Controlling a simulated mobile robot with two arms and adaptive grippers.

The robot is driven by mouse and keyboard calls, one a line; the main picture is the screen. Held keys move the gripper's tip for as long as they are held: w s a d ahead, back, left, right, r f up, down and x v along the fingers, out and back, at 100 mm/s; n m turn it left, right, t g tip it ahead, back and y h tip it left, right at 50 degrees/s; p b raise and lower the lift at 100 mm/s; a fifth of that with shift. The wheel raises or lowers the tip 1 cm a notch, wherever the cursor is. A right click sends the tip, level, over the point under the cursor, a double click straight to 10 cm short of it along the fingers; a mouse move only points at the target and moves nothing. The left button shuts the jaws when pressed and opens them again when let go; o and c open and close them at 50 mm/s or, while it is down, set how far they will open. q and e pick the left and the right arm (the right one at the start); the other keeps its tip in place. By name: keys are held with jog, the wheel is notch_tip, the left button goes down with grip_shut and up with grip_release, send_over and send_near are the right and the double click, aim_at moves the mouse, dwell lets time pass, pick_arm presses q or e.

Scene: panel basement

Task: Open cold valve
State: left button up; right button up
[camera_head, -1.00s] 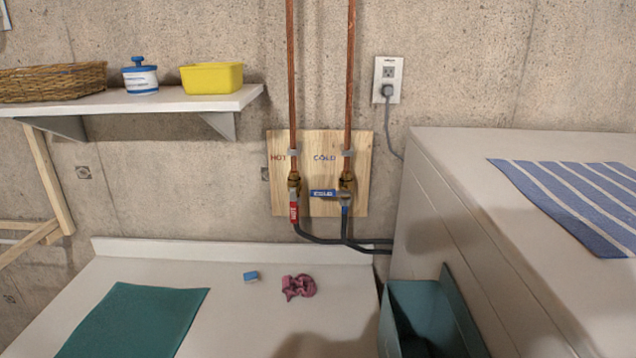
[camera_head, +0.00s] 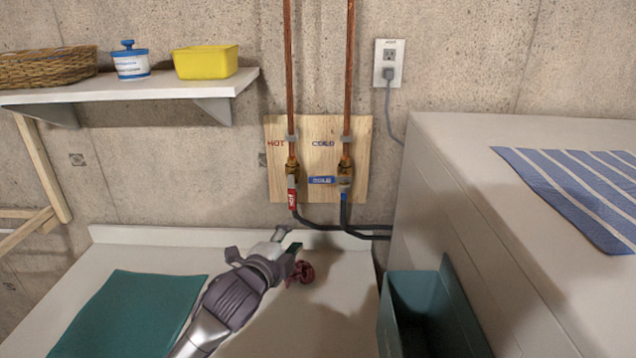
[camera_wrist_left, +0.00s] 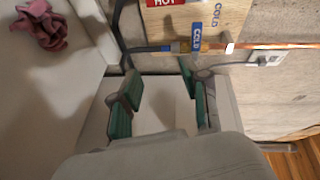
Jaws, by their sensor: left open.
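The cold valve (camera_head: 345,178) sits on the right copper pipe in front of a wooden board. Its blue handle (camera_head: 322,180) points left, across the pipe. In the wrist view the blue handle (camera_wrist_left: 197,37) lies beyond and above the fingertips. The hot valve's red handle (camera_head: 292,197) hangs straight down along the left pipe. My left gripper (camera_head: 288,242) is open and empty, below and left of the cold valve and apart from it. Its two green-padded fingers (camera_wrist_left: 162,98) show in the wrist view. My right gripper is not in view.
A pink cloth (camera_head: 302,272) lies on the white surface beside my gripper. Dark hoses (camera_head: 335,228) run right below the valves. A teal bin (camera_head: 425,310) and a large white appliance (camera_head: 480,230) stand on the right. A shelf (camera_head: 150,90) is at upper left.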

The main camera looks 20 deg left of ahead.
aim_at(319, 181)
pick_arm(q)
jog(key=w+r+p, duration=0.1)
jog(key=w, duration=0.3)
jog(key=w+r+m+t+p, duration=0.1)
jog(key=w+r, duration=0.1)
jog(key=w, duration=0.3)
jog(key=w+r+m+p, duration=0.1)
jog(key=w+r, duration=0.1)
jog(key=w, duration=0.3)
jog(key=shift+w+d+r+t+h, duration=0.25)
jog(key=shift+d+t+h, duration=0.05)
jog(key=shift+d, duration=0.1)
jog(key=shift+w+d+f+p, duration=0.1)
jog(key=shift+w+p, duration=0.3)
jog(key=shift+w, duration=0.4)
grip_shut()
